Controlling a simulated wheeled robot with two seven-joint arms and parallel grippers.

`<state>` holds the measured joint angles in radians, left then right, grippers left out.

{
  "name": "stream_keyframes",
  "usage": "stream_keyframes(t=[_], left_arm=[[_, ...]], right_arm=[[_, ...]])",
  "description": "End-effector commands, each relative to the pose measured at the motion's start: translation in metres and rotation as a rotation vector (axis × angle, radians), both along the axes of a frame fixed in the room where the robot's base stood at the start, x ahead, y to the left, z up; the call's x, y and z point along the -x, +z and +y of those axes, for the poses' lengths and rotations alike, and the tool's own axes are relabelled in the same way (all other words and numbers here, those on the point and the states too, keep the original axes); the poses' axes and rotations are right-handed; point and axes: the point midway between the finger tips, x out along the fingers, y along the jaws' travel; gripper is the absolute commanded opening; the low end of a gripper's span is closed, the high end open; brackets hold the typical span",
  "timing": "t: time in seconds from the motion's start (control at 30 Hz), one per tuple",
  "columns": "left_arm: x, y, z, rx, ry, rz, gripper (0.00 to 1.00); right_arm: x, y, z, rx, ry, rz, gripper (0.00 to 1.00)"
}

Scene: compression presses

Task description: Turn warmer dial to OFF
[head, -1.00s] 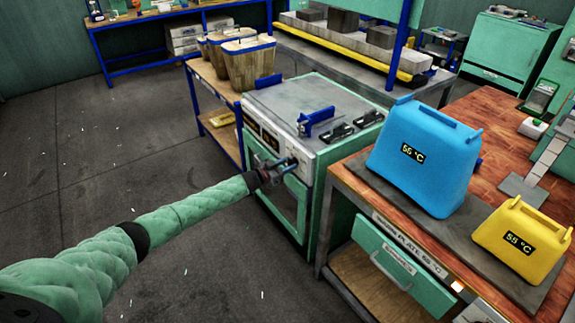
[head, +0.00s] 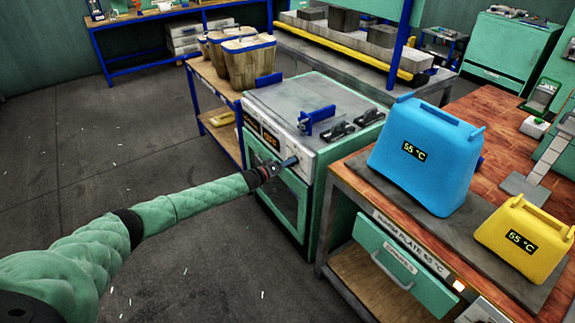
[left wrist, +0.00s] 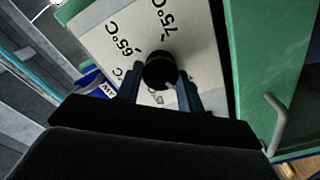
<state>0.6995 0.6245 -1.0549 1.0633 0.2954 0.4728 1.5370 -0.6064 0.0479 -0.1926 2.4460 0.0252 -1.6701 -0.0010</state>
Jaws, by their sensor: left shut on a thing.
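The warmer (head: 268,195) is a green cabinet with a grey top and a pale front panel. Its round black dial (left wrist: 160,70) shows in the left wrist view on a white plate printed with several temperatures, including 75°C. The dial's exact pointer setting is hard to tell. My left gripper (head: 290,163) is at the front panel in the head view. In the left wrist view its two dark fingers (left wrist: 160,90) stand on either side of the dial and are shut on it. In the head view the gripper covers the dial. My right gripper is not in view.
A blue 55°C container (head: 425,160) and a yellow one (head: 520,240) stand on a grey plate at the right. A green drawer (head: 392,262) sits below. A blue clamp-like part (head: 317,118) is on the warmer.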

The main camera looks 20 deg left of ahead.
Motion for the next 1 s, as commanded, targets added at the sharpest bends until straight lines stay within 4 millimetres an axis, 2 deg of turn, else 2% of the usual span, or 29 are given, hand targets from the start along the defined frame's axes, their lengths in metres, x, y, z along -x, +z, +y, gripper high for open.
stream_keyframes(t=[0.3, 0.87, 0.9, 1.0], left_arm=[[0.001, -0.0035, 0.0018, 0.105, 0.002, 0.087, 0.15], [0.0015, -0.0039, 0.001, 0.131, 0.001, 0.107, 0.15], [0.0015, -0.004, 0.001, 0.131, 0.001, 0.107, 0.4], [0.0013, -0.0035, 0.0008, 0.13, 0.0, 0.106, 0.59]], right_arm=[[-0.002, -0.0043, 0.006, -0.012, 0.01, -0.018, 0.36], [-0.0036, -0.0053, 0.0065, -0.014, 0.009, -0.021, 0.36], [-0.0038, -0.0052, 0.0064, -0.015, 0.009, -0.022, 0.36], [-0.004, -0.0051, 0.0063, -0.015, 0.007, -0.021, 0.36]])
